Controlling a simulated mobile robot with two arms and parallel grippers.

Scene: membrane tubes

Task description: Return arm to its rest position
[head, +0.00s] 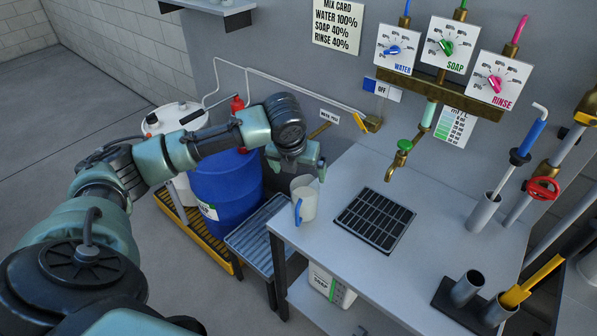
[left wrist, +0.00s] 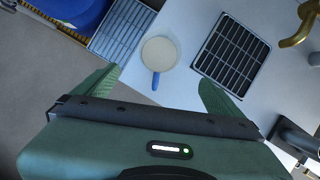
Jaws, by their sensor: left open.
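My left gripper (head: 297,172) is open and empty at the back left edge of the workbench, just above the white jug (head: 307,198). In the left wrist view its two green fingers are spread wide (left wrist: 155,96), with nothing between them. The jug stands upright on the bench's left edge, its blue handle toward me. It also shows in the left wrist view (left wrist: 158,50), beyond the fingers and apart from them, with pale contents. My left arm reaches in from the left. My right gripper is not in view.
A black drain grate (head: 374,220) lies right of the jug, below a brass tap (head: 399,160). A blue drum (head: 226,190) stands on the floor left of the bench. Dials (head: 447,45) hang on the wall. Grey tubes (head: 467,288) stand at the bench's front right.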

